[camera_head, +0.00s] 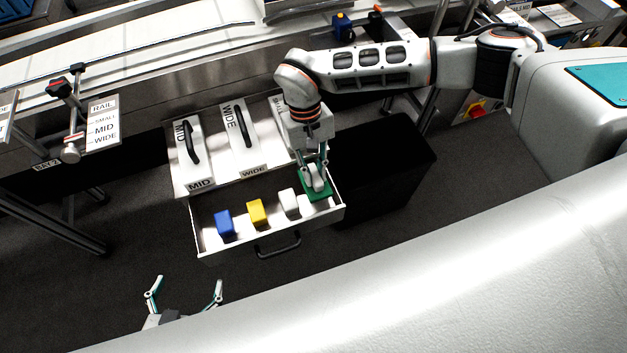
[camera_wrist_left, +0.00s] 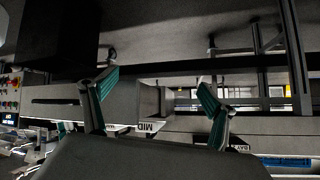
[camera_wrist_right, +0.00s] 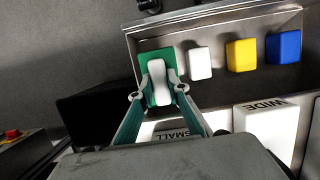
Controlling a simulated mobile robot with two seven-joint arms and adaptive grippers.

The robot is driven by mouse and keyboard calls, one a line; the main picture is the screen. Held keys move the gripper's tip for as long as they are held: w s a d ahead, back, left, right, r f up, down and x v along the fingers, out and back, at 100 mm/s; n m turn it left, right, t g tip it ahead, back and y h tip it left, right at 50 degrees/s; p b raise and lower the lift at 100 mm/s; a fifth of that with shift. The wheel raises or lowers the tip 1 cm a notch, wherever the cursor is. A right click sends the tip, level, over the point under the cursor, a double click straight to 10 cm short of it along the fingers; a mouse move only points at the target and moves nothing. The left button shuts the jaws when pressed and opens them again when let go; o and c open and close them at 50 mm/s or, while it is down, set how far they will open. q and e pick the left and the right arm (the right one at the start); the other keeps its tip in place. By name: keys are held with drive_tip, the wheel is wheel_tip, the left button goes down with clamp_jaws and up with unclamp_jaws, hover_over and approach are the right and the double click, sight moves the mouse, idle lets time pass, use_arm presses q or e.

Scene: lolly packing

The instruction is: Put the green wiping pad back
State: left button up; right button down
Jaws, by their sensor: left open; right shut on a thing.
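The green wiping pad (camera_head: 319,194) with its white grip is at the right end of the open drawer (camera_head: 221,249). It also shows in the right wrist view (camera_wrist_right: 145,58), beside the white block (camera_wrist_right: 200,62). My right gripper (camera_head: 316,172) reaches down from above and is shut on the pad's white grip (camera_wrist_right: 158,82). I cannot tell whether the pad rests fully on the drawer floor. My left gripper (camera_head: 186,285) is open and empty, in front of the drawer, apart from everything; its fingers also show in the left wrist view (camera_wrist_left: 157,95).
A blue block (camera_head: 224,223), a yellow block (camera_head: 257,212) and a white block (camera_head: 289,201) stand in the drawer. MID (camera_head: 194,155) and WIDE (camera_head: 238,138) handled plates lie behind it. A black bin (camera_head: 387,170) stands right of the drawer. Floor in front is clear.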

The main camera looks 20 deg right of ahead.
sight(314, 182)
wheel_tip(314, 182, down, 4)
drive_tip(key=shift+f+b, duration=0.2)
drive_tip(key=shift+b, duration=0.15)
drive_tip(key=shift+f, duration=0.35)
drive_tip(key=shift+r, duration=0.1)
drive_tip(key=c, duration=2.2)
unclamp_jaws()
drive_tip(key=shift+f, duration=0.2)
use_arm(q)
drive_tip(key=shift+w+d, duration=0.1)
drive_tip(key=shift+w, duration=0.15)
use_arm(e)
drive_tip(key=shift+r, duration=0.1)
use_arm(q)
drive_tip(key=shift+s+a+p, duration=0.2)
drive_tip(key=shift+s+p, duration=0.05)
drive_tip(key=shift+p, duration=0.25)
use_arm(e)
drive_tip(key=v, duration=1.2)
drive_tip(key=shift+r, duration=0.15)
